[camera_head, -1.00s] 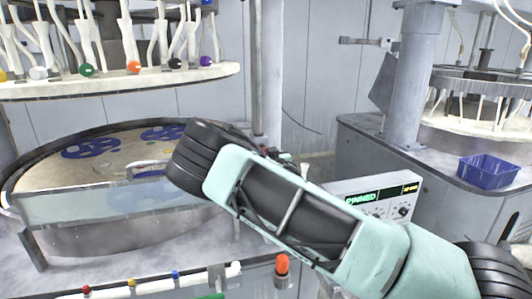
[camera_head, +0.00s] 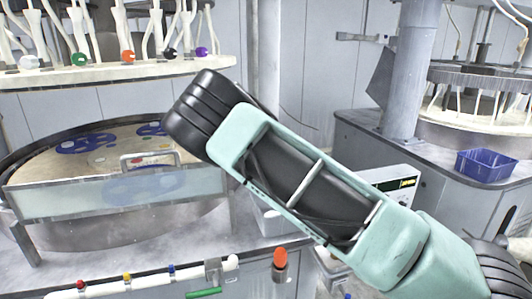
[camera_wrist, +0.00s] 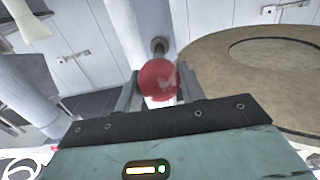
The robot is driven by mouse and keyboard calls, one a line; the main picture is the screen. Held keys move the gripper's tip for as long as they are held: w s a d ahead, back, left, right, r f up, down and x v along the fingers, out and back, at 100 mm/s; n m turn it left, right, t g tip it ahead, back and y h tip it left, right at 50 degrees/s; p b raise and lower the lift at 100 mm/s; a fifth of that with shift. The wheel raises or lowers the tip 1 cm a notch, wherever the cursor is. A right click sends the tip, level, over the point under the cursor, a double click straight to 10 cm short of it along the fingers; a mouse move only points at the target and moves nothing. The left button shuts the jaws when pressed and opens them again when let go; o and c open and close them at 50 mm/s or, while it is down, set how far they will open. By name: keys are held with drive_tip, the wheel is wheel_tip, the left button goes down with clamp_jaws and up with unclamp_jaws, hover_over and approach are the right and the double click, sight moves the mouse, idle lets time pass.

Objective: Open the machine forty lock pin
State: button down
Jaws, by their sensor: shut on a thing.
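In the wrist view, my gripper (camera_wrist: 159,88) is shut on a red ball knob (camera_wrist: 157,78), with one finger on each side. A short grey metal stub (camera_wrist: 160,46) shows just beyond the knob; whether it joins the knob is hidden. I take the knob to be the lock pin's handle. In the head view, my arm crosses the middle and hides the gripper and the knob.
A round platen with a clear guard (camera_head: 110,195) stands at left, under a pale upper disc (camera_head: 110,75). A blue bin (camera_head: 486,164) sits on the right-hand machine's ledge. An orange-red knob (camera_head: 280,258) and a white pipe with coloured valves (camera_head: 150,278) are at the front.

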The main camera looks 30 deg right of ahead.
drive_tip(key=shift+s+f, duration=0.1)
drive_tip(key=c, duration=0.9)
unclamp_jaws()
drive_tip(key=shift+s+a, duration=0.1)
drive_tip(key=shift+o, duration=0.2)
drive_tip(key=p+v, duration=0.8)
drive_tip(key=v, duration=0.9)
drive_tip(key=shift+s+p, duration=0.25)
drive_tip(key=shift+p, duration=0.1)
